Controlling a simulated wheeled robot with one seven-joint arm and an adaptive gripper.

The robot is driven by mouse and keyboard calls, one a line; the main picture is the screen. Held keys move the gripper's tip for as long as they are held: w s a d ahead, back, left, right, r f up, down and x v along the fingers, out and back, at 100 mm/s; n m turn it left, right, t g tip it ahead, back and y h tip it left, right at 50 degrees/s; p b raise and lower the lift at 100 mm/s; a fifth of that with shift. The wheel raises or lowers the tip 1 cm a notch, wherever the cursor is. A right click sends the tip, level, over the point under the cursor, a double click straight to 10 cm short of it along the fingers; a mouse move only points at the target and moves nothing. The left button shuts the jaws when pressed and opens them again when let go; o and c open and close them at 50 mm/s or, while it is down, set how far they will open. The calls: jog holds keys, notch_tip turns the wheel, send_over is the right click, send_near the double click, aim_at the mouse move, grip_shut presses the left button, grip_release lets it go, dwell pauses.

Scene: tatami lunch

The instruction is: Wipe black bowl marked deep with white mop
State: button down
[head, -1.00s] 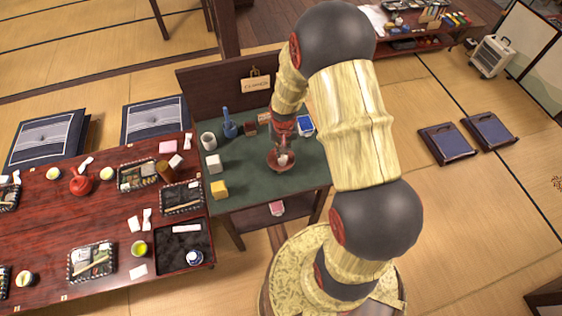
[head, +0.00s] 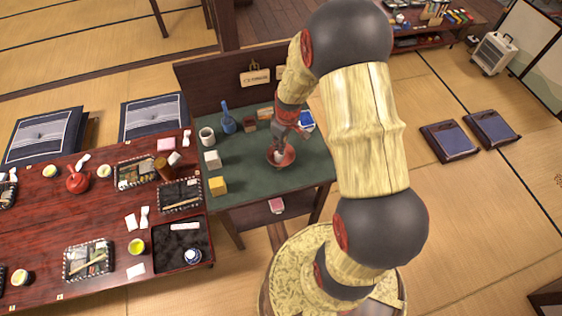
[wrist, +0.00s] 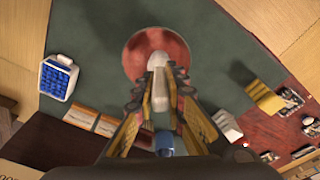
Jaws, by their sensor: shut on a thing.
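A round bowl (head: 288,159) with a red inside sits on the green table top. It also shows in the wrist view (wrist: 133,62). Its outside and any marking are hidden, so I cannot tell if it is black. My gripper (wrist: 160,92) is shut on a white mop (wrist: 158,64), whose pale rounded end lies over the bowl's inside in the wrist view. In the head view my gripper (head: 287,138) is above the bowl and the white end is within its rim. I cannot tell if the mop touches the bowl.
A dark panel (head: 215,85) rises behind. A laid red table (head: 50,225) adjoins at left.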

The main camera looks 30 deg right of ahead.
jog(key=shift+s, duration=0.1)
jog(key=shift+s+a+m+p, duration=0.1)
jog(key=shift+s+m+p, duration=0.05)
jog(key=shift+m+p, duration=0.7)
jog(key=m+p, duration=0.2)
jog(key=m, duration=0.2)
jog(key=shift+s+m+h, duration=0.1)
jog(key=shift+m+h, duration=0.15)
jog(key=shift+h, duration=0.15)
jog(key=m, duration=0.3)
jog(key=shift+s+f+m+b, duration=0.1)
jog(key=shift+f+m+b, duration=0.05)
jog(key=shift+m+b, duration=0.15)
jog(key=m+b, duration=0.2)
jog(key=m, duration=0.2)
jog(key=shift+s+g+h+b, duration=0.1)
jog(key=shift+g+h+b, duration=0.2)
jog(key=shift+h+b, duration=0.1)
jog(key=shift+d+r, duration=0.2)
